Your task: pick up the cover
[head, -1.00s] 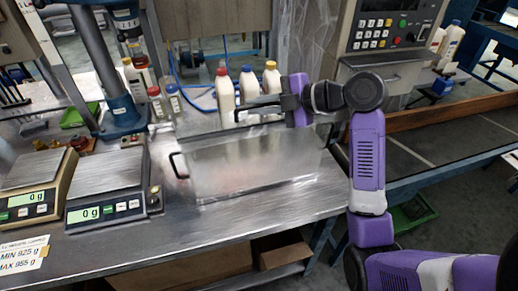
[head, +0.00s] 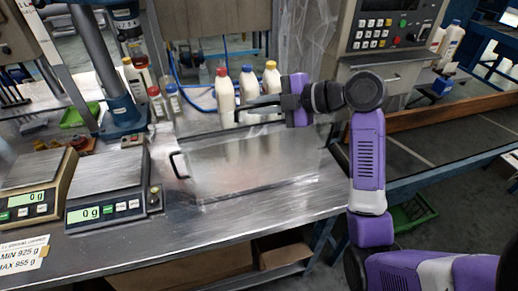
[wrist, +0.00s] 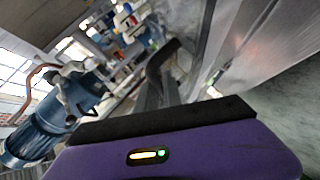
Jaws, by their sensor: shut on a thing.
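The cover (head: 245,165) is a flat, shiny metal-like panel at the middle of the workbench, with a black handle (head: 179,165) at its left end. Its outline blends with the steel top, so I cannot tell whether it rests there or is raised. My gripper (head: 262,104) reaches in from the right over the cover's far side, its dark fingers pointing left. It is shut on the cover; the exact grip point is unclear. In the wrist view, a dark finger shows in the middle, beside a pale grey surface (wrist: 270,45) at the right.
Two scales (head: 108,180) stand on the left of the workbench (head: 150,235). Three white bottles (head: 248,88) stand just behind the cover, close to my fingers. A blue drill-like stand (head: 120,105) and small bottles are at the back left. A control panel (head: 390,28) stands behind my arm.

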